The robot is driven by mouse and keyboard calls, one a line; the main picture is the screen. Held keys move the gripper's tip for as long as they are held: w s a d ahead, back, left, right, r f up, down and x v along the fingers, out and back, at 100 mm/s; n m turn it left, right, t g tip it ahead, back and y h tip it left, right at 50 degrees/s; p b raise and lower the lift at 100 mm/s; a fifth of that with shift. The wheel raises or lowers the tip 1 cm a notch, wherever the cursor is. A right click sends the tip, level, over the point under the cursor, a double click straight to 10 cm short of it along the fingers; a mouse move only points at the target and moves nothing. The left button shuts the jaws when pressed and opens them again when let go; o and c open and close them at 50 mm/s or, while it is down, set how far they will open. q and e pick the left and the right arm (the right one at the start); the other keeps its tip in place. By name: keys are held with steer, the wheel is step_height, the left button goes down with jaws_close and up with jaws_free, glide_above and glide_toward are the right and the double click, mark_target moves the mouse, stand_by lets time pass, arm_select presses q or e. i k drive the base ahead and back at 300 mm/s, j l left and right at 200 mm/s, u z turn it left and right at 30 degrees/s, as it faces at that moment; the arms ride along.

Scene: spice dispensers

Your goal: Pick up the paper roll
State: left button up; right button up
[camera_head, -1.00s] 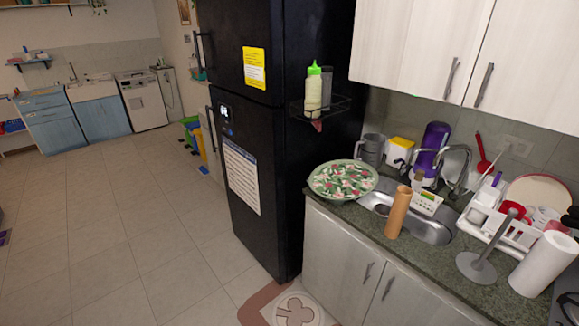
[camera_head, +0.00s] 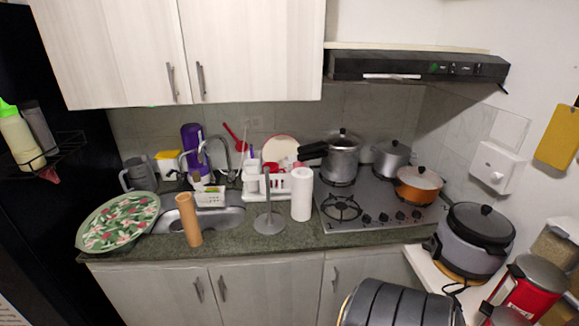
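A white paper roll (camera_head: 301,194) stands upright on the dark stone counter, left of the gas stove and right of a grey metal stand with a round base (camera_head: 268,215). A brown cardboard-coloured tube (camera_head: 188,220) stands at the front edge of the sink, farther left. The white roll shows whole, with nothing in front of it. Neither of my grippers is in view.
A dish rack (camera_head: 264,185) is behind the stand. The stove (camera_head: 378,218) carries pots at its back and right. A floral platter (camera_head: 118,222) is at the counter's left end. A dark ribbed object (camera_head: 395,306) is at the bottom. Cabinets (camera_head: 250,50) hang above.

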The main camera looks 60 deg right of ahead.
mark_target(302, 179)
steer(key=z, duration=1.9)
